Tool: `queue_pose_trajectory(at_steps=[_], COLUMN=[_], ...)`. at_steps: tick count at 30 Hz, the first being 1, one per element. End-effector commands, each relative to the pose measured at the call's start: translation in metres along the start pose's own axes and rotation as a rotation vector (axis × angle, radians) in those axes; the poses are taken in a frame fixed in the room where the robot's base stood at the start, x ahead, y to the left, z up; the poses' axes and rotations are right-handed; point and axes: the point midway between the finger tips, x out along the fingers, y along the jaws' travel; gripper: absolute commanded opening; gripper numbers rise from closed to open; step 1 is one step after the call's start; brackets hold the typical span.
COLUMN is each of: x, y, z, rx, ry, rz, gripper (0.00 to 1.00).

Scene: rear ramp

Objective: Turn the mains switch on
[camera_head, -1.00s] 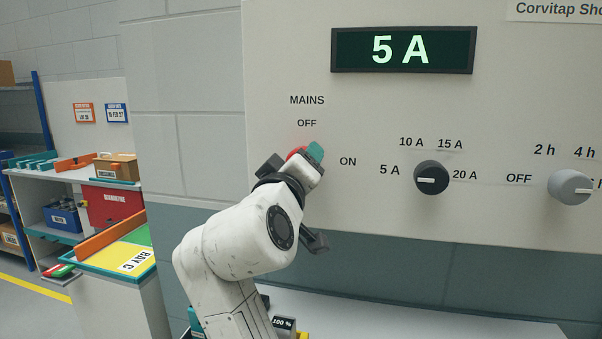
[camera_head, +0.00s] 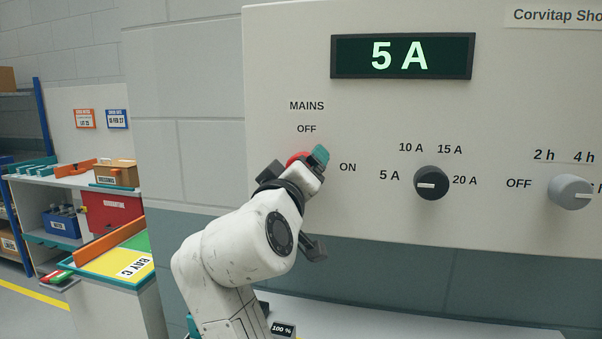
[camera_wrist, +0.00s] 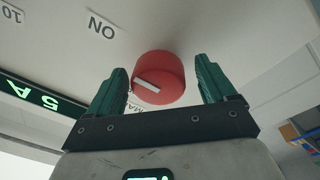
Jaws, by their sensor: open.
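The mains switch is a red round knob (camera_wrist: 158,78) with a white pointer bar, on the pale panel. In the wrist view it sits between the two teal fingers of my gripper (camera_wrist: 161,78), which stand open with a gap on either side. I cannot tell whether the fingertips reach past the knob's face. In the head view only a red sliver of the knob (camera_head: 297,158) shows behind my gripper (camera_head: 306,163). The "OFF" label (camera_head: 307,128) is above it and "ON" (camera_head: 348,167) to its right. I cannot tell for sure which label the pointer faces.
A black current knob (camera_head: 431,183) and a grey timer knob (camera_head: 570,191) sit on the panel to the right. A display (camera_head: 402,56) above reads 5 A. A pale ledge (camera_head: 400,318) runs below the panel. Benches with bins (camera_head: 62,220) stand at far left.

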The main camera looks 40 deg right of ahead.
Motion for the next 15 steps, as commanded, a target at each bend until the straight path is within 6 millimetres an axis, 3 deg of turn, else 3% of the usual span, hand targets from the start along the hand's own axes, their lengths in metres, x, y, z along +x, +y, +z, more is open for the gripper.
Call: queue_pose_trajectory(at_steps=[7, 15], x=[-0.012, -0.063], y=[-0.001, -0.001], z=[-0.001, -0.001], rx=[-0.001, 0.001], ry=[0.004, 0.004], rz=[-0.001, -0.002], gripper=[0.84, 0.84])
